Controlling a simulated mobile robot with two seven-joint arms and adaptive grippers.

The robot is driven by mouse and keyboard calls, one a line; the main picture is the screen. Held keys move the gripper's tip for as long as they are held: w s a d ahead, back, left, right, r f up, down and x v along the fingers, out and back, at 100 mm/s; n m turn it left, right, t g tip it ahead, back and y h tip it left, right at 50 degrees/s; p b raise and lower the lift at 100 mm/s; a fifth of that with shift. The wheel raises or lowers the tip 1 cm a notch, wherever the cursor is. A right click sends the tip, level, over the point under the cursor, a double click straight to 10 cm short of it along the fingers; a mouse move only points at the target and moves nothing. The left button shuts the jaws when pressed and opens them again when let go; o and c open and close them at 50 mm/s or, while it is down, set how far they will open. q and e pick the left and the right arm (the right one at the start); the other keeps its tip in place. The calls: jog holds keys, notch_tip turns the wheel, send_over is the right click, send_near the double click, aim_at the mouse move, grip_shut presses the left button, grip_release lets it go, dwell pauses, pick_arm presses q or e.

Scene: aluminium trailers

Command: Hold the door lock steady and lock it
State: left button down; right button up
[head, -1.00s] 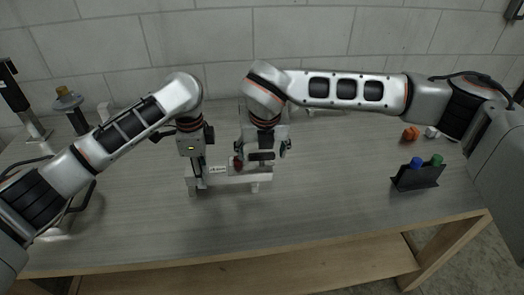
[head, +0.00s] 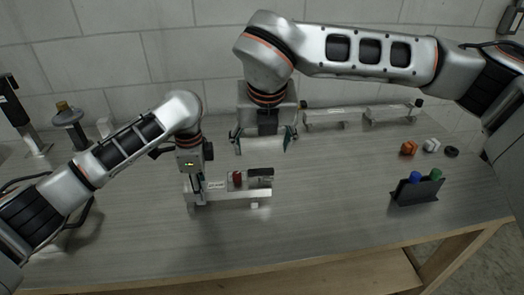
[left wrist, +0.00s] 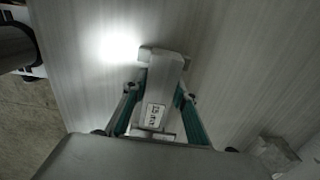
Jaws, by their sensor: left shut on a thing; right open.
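The door lock (head: 226,197) is a pale bar-shaped assembly standing on short feet on the table. It has a white label, a red knob (head: 237,178) and a dark piece (head: 260,174) at its right end. My left gripper (head: 198,192) is shut on the left part of the bar. In the left wrist view, the bar (left wrist: 164,72) lies between my left gripper's teal fingers (left wrist: 155,115), with a printed label showing. My right gripper (head: 264,146) is open and empty, raised above and behind the lock, apart from it.
Two similar pale bars, one at the back (head: 325,117) and one further right (head: 390,114), lie near the wall. An orange piece (head: 408,148), a white piece (head: 431,146) and a black ring (head: 451,151) lie at right. A black holder (head: 415,192) stands nearer the front. The front table is clear.

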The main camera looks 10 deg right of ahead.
dwell(0.3)
pick_arm(q)
jog(key=c, duration=1.5)
grip_release()
